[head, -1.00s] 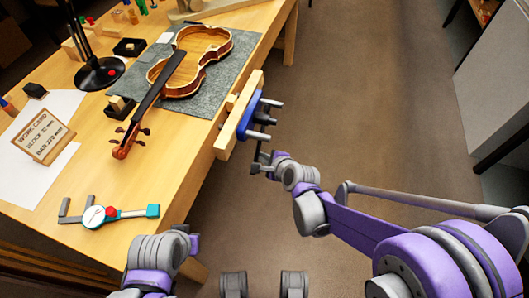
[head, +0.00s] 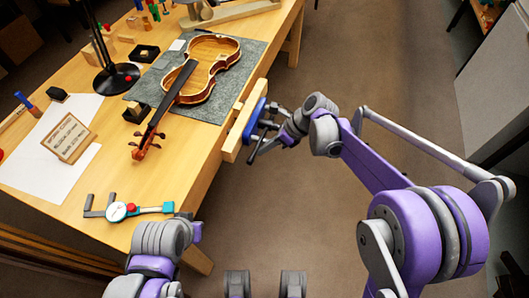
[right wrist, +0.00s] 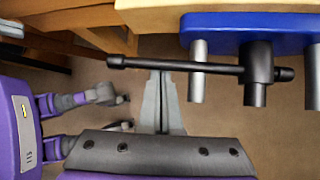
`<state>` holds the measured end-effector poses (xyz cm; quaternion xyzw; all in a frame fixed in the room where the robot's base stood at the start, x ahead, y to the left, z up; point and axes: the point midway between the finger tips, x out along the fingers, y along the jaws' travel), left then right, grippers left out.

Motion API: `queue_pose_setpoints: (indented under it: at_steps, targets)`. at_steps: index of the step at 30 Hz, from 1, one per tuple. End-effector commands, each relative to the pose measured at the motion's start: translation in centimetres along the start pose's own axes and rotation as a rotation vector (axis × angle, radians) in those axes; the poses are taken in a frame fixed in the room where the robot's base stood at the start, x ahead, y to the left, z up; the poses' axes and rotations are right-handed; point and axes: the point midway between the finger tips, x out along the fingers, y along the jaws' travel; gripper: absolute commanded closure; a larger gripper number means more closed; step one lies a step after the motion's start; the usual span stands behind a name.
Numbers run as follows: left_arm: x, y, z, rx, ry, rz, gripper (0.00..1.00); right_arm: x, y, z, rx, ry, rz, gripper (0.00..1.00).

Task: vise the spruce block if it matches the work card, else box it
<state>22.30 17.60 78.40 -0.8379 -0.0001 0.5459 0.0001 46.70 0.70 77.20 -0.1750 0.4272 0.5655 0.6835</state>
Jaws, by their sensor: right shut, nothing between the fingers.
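The work card (head: 68,138) stands tilted on white paper at the bench's left; its small print is hard to read now. The vise (head: 254,121), with a wooden jaw and blue plate, is on the bench's right edge. Its black handle bar (right wrist: 190,66) crosses the right wrist view. My right gripper (right wrist: 160,76) is shut and empty, its tips close to the bar; I cannot tell if they touch. A small pale block sits in a black tray (head: 137,112); I cannot tell whether it is the spruce block. My left gripper (head: 194,229) is near the front edge, jaws unclear.
A violin (head: 205,70) lies on a grey mat (head: 245,55), its neck reaching toward the front. A dial caliper (head: 122,210) lies near the front edge. A black lamp base (head: 117,78) and another black tray (head: 148,52) stand behind. The floor right of the bench is open.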

Motion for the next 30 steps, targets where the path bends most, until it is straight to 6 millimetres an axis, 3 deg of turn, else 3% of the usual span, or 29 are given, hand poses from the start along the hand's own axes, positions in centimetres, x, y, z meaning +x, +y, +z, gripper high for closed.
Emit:
queue_pose_setpoints:
  at_steps: [9, 19, 30]
  targets:
    - [-0.5, 0.0, -0.2, 0.000, 0.002, 0.000, 1.00, -2.9, -0.6, 2.2, 0.162, -0.003, 0.221, 1.00]
    - [-1.5, 0.0, -0.7, 0.000, 0.005, 0.000, 1.00, -5.2, -1.9, 4.0, 0.158, -0.003, 0.214, 1.00]
    - [-2.1, 0.0, -0.9, 0.000, 0.008, 0.000, 1.00, -6.4, -3.3, 4.8, 0.158, -0.004, 0.211, 1.00]
